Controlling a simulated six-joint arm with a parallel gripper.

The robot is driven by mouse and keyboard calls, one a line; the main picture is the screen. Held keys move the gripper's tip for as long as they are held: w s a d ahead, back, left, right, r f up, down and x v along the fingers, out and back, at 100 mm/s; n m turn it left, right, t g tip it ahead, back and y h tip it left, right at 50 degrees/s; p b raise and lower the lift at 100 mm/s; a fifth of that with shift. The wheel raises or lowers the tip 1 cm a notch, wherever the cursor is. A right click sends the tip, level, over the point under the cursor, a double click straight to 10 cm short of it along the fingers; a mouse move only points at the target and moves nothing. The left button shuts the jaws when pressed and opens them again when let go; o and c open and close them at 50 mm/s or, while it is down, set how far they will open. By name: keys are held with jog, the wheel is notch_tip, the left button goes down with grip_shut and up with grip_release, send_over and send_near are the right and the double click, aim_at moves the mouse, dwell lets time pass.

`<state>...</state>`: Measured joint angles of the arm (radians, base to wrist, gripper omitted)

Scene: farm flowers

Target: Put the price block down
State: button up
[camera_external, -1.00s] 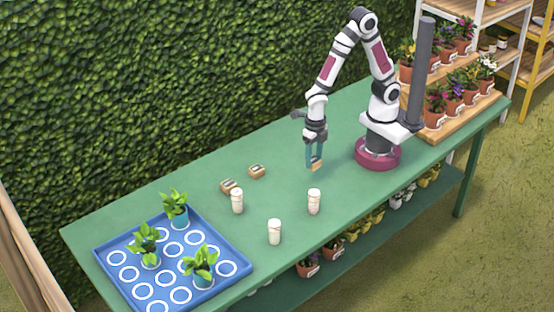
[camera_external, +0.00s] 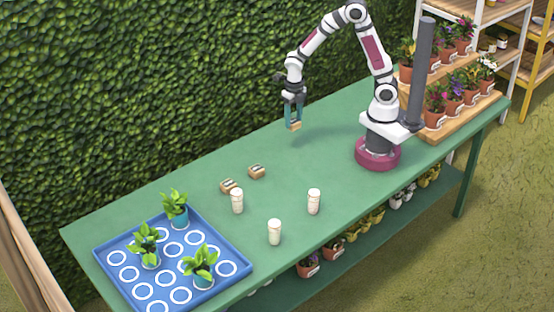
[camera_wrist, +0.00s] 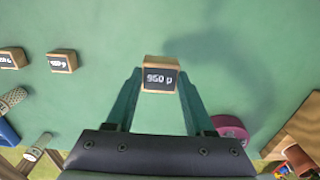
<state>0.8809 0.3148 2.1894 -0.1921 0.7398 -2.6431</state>
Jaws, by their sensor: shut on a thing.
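My gripper (camera_external: 294,124) is shut on a wooden price block (camera_external: 295,126) and holds it in the air above the back part of the green table (camera_external: 300,155). In the wrist view the held price block (camera_wrist: 160,76) sits between the two teal fingertips, its dark face reading "960 P". Two more price blocks stand on the table, one on the left (camera_external: 228,187) and one on the right (camera_external: 257,172). They also show at the left of the wrist view, where the nearer one (camera_wrist: 61,61) has a label too small to read surely.
A blue tray (camera_external: 236,283) with ring marks and three potted plants is at the table's left end. A wooden board (camera_external: 462,122) with flower pots is at the right. The back middle is clear.

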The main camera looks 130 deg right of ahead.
jog(key=w+a+f, duration=0.1)
jog(key=w, duration=0.1)
jog(key=w+a+f, duration=0.1)
jog(key=w+f, duration=0.1)
jog(key=w, duration=0.1)
jog(key=w+a+f, duration=0.1)
jog(key=w+f, duration=0.1)
jog(key=shift+w, duration=0.2)
notch_tip(320, 180, down, 3)
jog(key=shift+w+a+f, duration=0.1)
jog(key=shift+f, duration=0.35)
jog(key=shift+f, duration=0.2)
jog(key=o, duration=1.3)
